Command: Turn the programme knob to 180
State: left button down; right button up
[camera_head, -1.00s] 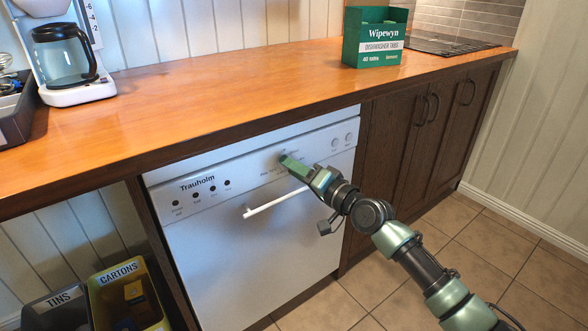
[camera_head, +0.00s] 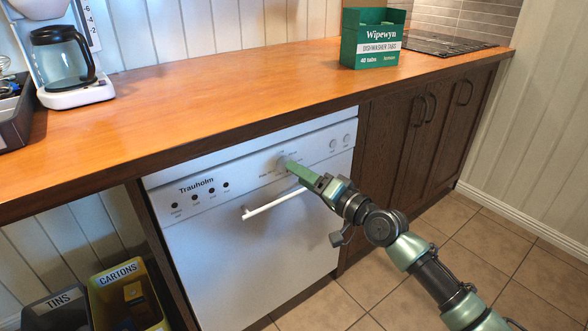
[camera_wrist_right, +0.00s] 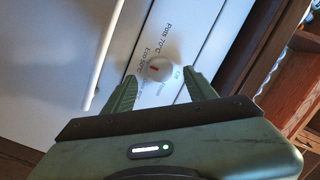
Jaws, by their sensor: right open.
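The programme knob (camera_head: 282,161) is a small round pale knob on the white dishwasher's control panel. In the right wrist view the knob (camera_wrist_right: 160,69) carries a short red mark and has printed labels around it, among them "Pots 70°C", "Eco 50°C" and "Off". I cannot tell exactly which label the mark points at. My right gripper (camera_head: 291,164) is at the panel, just by the knob. In the wrist view its green fingers (camera_wrist_right: 160,88) are apart, one on each side of the knob; I see no contact. My left gripper is not in view.
The dishwasher's bar handle (camera_head: 273,204) sticks out below the knob. The wooden worktop (camera_head: 200,95) overhangs above the panel. Two small round buttons (camera_head: 340,141) sit further right on the panel. Bins (camera_head: 127,290) stand at lower left. The tiled floor is clear.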

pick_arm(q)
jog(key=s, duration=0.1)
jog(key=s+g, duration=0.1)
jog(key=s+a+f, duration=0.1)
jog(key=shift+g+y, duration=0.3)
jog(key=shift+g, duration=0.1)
pick_arm(e)
jog(key=v, duration=0.4)
